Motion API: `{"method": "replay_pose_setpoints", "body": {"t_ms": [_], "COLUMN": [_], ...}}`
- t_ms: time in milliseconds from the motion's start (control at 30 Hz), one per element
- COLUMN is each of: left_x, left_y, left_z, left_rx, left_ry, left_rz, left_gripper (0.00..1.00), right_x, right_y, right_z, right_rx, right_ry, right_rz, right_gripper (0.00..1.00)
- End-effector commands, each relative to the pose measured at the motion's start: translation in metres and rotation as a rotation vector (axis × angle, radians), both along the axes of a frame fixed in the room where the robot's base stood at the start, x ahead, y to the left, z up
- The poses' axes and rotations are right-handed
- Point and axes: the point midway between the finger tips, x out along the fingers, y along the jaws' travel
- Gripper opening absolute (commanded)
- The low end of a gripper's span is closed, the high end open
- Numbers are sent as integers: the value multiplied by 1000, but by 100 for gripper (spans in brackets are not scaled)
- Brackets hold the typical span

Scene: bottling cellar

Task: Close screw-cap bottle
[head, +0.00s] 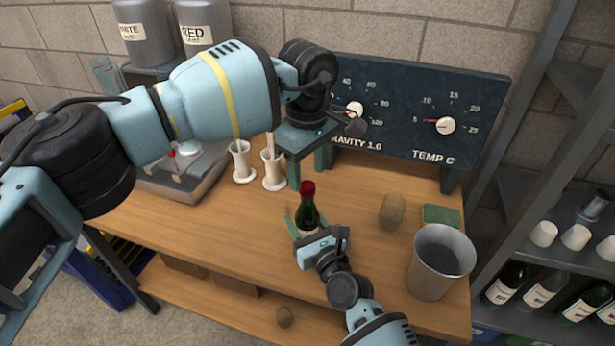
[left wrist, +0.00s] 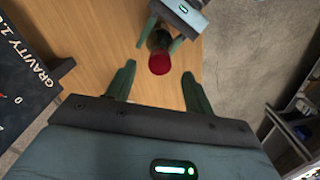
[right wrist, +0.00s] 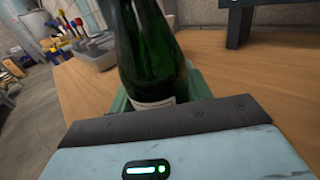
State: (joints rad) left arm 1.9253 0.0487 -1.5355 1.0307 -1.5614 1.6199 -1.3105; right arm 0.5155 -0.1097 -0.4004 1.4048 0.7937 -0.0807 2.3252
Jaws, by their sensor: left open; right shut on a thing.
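A dark green bottle (head: 308,212) with a red screw cap (head: 308,188) on its top stands upright at the bench's front middle. My right gripper (head: 303,226) is shut on the bottle's body; the right wrist view shows the green glass and label (right wrist: 152,75) between its fingers. My left gripper (head: 308,165) is open and empty above and behind the bottle. In the left wrist view the red cap (left wrist: 159,63) lies beyond and between the open green fingers (left wrist: 157,88), not touching them. I cannot tell whether the cap is screwed tight.
On the wooden bench (head: 345,240), a cork (head: 392,212), a sponge (head: 440,216) and a metal bucket (head: 440,262) stand to the right. White holders (head: 272,170) stand behind left. A gauge board (head: 420,110) rises at the back. Bottles (head: 540,290) lie on the right shelf.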

Motion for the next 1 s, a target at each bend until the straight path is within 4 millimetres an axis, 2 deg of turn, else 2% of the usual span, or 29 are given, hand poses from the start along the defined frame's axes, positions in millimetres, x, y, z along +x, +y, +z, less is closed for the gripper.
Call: {"method": "replay_pose_setpoints", "body": {"t_ms": [33, 200, 400, 600, 900, 933, 1000], "left_x": [1, 1, 0, 0, 0, 0, 0], "left_y": [-1, 0, -1, 0, 0, 0, 0], "left_z": [12, 46, 77, 90, 92, 92, 92], "left_rx": [-2, 0, -1, -1, -1, -1, -1], "left_ry": [-4, -4, -2, 1, 1, 1, 1], "left_rz": [0, 0, 0, -1, -1, -1, -1], "left_gripper": [53, 53, 53, 53, 53, 53, 53], "right_x": [0, 0, 0, 0, 0, 0, 0], "right_y": [0, 0, 0, 0, 0, 0, 0], "right_z": [-1, -1, -1, -1, -1, -1, -1], "right_rx": [-1, -1, -1, -1, -1, -1, -1], "right_ry": [2, 2, 2, 2, 2, 2, 2], "right_rz": [0, 0, 0, 0, 0, 0, 0], "right_gripper": [0, 0, 0, 0, 0, 51, 61]}}
